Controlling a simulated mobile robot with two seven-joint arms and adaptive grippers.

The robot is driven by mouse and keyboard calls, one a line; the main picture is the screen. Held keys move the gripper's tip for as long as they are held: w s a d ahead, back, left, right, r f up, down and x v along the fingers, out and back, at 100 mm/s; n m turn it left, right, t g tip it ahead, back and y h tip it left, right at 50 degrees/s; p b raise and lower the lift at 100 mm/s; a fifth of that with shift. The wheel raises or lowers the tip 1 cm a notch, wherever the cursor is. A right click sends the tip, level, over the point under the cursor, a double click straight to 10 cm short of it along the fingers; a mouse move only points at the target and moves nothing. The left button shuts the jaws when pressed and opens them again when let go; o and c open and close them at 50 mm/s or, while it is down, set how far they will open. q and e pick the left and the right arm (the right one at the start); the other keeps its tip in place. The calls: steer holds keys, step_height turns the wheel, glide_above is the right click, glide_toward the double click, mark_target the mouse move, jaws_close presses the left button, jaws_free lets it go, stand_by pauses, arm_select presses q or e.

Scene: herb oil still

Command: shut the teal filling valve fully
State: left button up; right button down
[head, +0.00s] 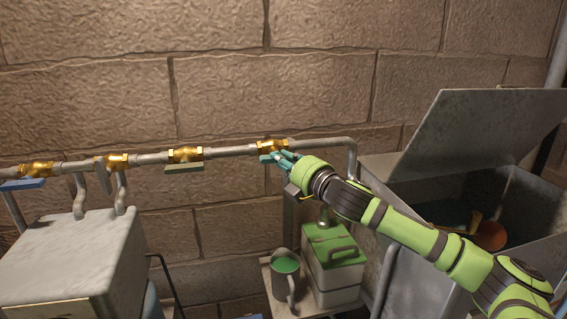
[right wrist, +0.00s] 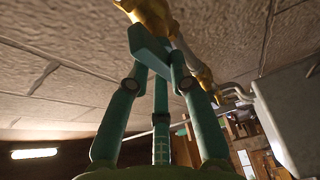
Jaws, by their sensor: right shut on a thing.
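The teal filling valve has a brass body (head: 273,146) on the grey pipe along the wall, near the pipe's right bend. Its teal lever (head: 265,158) shows just below the body, mostly hidden by my fingers in the head view. My right gripper (head: 284,158), with teal fingers, is shut on the lever. In the right wrist view the teal lever (right wrist: 150,48) lies between the fingertips, with the brass body (right wrist: 151,14) beyond it. I cannot tell the lever's exact angle to the pipe. My left gripper is in neither view.
Further left on the pipe are brass valves with a green lever (head: 184,168), a grey lever and a blue lever (head: 22,184). A grey tank (head: 75,255) stands lower left. An open metal bin (head: 395,172) is at right.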

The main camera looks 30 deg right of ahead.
steer(key=shift+a+f+m+t+h+b, duration=0.15)
steer(key=shift+m+t+h+b, duration=0.45)
steer(key=shift+m+h+b, duration=1.7)
steer(key=shift+f+m+t+h+b, duration=0.45)
steer(key=shift+m+b, duration=2.3)
steer(key=shift+m, duration=2.35)
steer(key=shift+a+f+m+t+h+b, duration=0.1)
steer(key=shift+m+t+h+b, duration=1)
steer(key=shift+m+b, duration=2.05)
steer(key=shift+r+m+g+h+p, duration=0.1)
steer(key=shift+m+g+h+p, duration=0.15)
steer(key=shift+m+h+p, duration=0.5)
steer(key=c, duration=1.1)
jaws_free()
steer(key=v, duration=1.2)
